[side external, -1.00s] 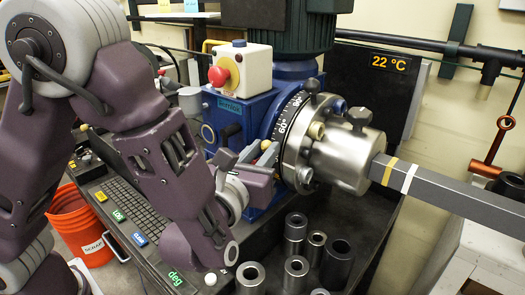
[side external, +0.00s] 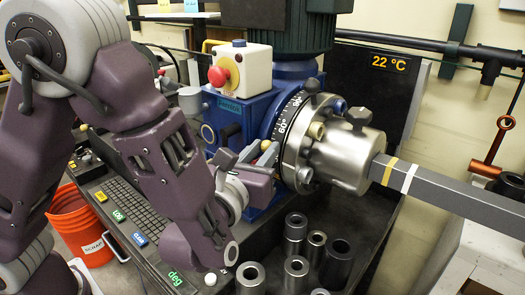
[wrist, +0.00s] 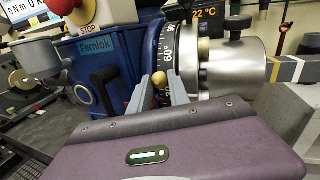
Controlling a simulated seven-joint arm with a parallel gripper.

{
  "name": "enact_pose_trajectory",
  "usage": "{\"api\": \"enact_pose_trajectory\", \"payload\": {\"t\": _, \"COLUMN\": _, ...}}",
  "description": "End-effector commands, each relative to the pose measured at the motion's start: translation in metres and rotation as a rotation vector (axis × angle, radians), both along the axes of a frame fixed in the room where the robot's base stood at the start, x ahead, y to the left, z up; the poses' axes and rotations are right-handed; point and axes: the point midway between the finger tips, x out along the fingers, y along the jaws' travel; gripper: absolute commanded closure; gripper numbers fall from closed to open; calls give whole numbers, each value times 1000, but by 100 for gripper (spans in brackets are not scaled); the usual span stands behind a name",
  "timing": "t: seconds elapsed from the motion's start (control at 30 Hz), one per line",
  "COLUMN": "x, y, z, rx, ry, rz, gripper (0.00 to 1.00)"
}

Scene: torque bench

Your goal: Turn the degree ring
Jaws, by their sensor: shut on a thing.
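The degree ring (side external: 282,125) is a black band with white marks, "60°" among them, around the front of the blue machine. In the wrist view the ring (wrist: 168,52) stands upright just beyond my fingertips. My gripper (side external: 262,158) reaches the ring's lower left edge. In the wrist view its two grey fingers (wrist: 160,84) are shut on a small brass-coloured knob (wrist: 159,78) at the ring. In the side view the fingers partly hide this knob. A second pale knob (side external: 316,130) sits higher, by the steel flange, apart from my gripper.
A steel cylinder (side external: 347,160) with a long grey square bar (side external: 455,196) projects to the right of the ring. A red stop button (side external: 219,76) tops the machine. Several metal sockets (side external: 295,235) stand below my gripper. A keyboard (side external: 140,212) and orange bucket (side external: 78,222) lie left.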

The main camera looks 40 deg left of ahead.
Motion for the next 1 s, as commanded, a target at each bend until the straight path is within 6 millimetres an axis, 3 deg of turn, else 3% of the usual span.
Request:
{"api": "enact_pose_trajectory", "payload": {"t": 0.4, "x": 0, "y": 1, "z": 1, "rx": 0, "ry": 1, "rz": 4, "gripper": 100}}
{"api": "enact_pose_trajectory", "payload": {"t": 0.7, "x": 23, "y": 1, "z": 52, "rx": -5, "ry": -8, "rz": 5, "gripper": 100}}
{"api": "enact_pose_trajectory", "payload": {"t": 1.0, "x": 30, "y": 1, "z": 63, "rx": 0, "ry": -8, "rz": 3, "gripper": 100}}
